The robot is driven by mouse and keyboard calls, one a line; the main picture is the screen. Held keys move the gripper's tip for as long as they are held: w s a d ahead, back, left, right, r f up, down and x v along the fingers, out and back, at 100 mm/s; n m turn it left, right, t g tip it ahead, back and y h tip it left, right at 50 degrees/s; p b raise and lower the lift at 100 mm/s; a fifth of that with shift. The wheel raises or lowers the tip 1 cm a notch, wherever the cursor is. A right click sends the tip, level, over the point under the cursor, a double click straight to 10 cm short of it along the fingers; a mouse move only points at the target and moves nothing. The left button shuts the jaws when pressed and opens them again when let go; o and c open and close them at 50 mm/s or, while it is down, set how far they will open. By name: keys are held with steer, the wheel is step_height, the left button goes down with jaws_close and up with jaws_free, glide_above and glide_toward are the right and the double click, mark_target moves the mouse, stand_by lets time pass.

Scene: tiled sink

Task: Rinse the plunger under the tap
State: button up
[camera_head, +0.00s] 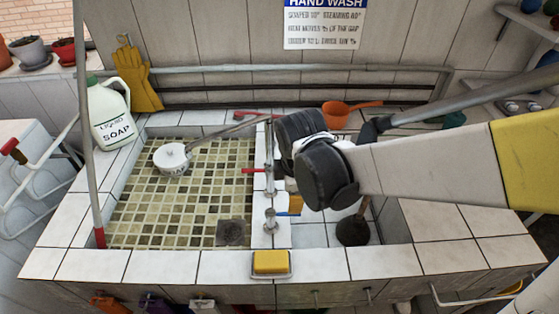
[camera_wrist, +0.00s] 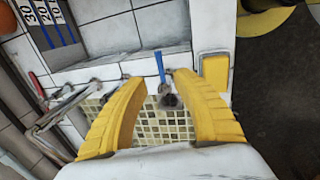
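The plunger (camera_head: 353,230) stands cup down in the right-hand part of the sink in the head view. Its dark cup and a short length of handle show; the upper handle is hidden behind my arm. The metal tap (camera_head: 270,180) stands on the divider between the basins, with a red handle (camera_head: 252,170) and a blue handle (camera_head: 282,213). My gripper is mostly hidden in the head view. In the wrist view my gripper (camera_wrist: 160,80) has its yellow fingers spread, with the blue handle and a grey tap part between them. I cannot tell whether they touch it.
The left basin (camera_head: 190,205) has a mosaic floor, a white pan (camera_head: 172,158) and a dark drain (camera_head: 233,232). A soap bottle (camera_head: 110,115) stands on the left rim. A yellow sponge (camera_head: 271,261) sits on the front rim. An orange scoop (camera_head: 337,113) lies at the back.

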mark_target(284, 214)
steer(key=f+b, duration=0.1)
steer(key=f, duration=0.2)
steer(key=w+f+b, duration=0.1)
steer(key=f, duration=0.2)
steer(key=w+f+b, duration=0.1)
steer(key=f, duration=0.2)
steer(key=shift+f+b, duration=0.25)
steer(key=shift+b, duration=0.15)
steer(key=shift+s, duration=0.1)
jaws_close()
